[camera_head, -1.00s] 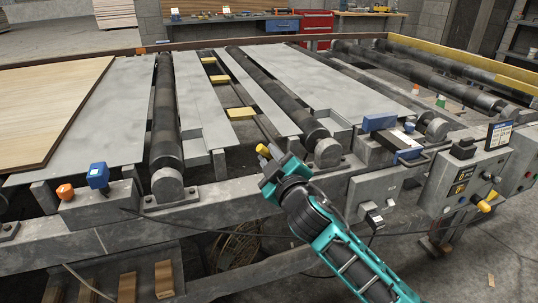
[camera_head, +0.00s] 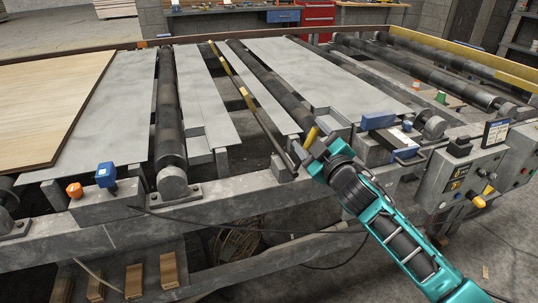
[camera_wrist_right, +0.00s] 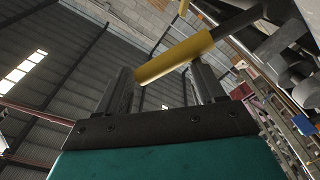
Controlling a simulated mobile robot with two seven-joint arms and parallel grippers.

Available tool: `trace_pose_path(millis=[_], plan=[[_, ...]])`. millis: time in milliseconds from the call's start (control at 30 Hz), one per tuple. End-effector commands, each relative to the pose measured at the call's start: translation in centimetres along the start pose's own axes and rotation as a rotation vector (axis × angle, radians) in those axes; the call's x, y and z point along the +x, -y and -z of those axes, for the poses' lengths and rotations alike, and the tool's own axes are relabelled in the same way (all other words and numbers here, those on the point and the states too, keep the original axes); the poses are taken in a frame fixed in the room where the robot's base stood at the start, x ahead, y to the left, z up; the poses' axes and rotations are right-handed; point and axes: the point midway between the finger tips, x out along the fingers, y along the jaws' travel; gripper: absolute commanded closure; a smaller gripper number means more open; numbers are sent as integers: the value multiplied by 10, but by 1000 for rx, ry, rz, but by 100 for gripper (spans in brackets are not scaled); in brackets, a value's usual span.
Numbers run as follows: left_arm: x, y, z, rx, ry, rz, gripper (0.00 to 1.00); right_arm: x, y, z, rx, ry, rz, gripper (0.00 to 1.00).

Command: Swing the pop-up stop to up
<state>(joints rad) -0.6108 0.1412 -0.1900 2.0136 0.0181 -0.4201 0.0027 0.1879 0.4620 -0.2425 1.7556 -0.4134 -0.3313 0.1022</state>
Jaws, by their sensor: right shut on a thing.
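The pop-up stop (camera_head: 262,121) is a thin dark bar in the gap between the roller and the grey plates, with narrow yellow pads (camera_head: 244,93) along it. The pads stand edge-on, in line with the bar. Its yellow handle (camera_head: 311,136) is at the near end and tilts up to the right. My right gripper (camera_head: 306,151) is shut on this handle at the frame's near rail. In the right wrist view the yellow grip (camera_wrist_right: 175,56) lies slanted between the fingers (camera_wrist_right: 163,82). My left gripper is not in view.
A wood veneer sheet (camera_head: 45,110) lies at the left. Dark rollers (camera_head: 168,120) run between the grey plates. A blue-capped box (camera_head: 378,121) and a control panel (camera_head: 462,178) stand right of my gripper. An orange knob (camera_head: 74,190) and blue switch (camera_head: 106,175) sit at the left.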

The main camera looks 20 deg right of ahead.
Motion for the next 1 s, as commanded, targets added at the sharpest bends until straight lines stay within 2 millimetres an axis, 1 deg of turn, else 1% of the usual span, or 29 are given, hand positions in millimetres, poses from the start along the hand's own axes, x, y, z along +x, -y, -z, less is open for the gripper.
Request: trace_pose_path(millis=[33, 167, 200, 300, 567, 1000], plan=[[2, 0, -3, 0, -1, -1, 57, -3, 7, -26, -24, 50, 14, 65], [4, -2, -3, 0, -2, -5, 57, -3, 5, -38, -21, 49, 17, 65], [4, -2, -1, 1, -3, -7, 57, -3, 5, -39, -20, 47, 18, 45], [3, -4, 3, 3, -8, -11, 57, -3, 6, -37, -16, 46, 19, 53], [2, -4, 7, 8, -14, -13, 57, -5, 6, -36, -10, 46, 21, 53], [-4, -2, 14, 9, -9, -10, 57, -47, 5, -33, -8, 42, 19, 53]])
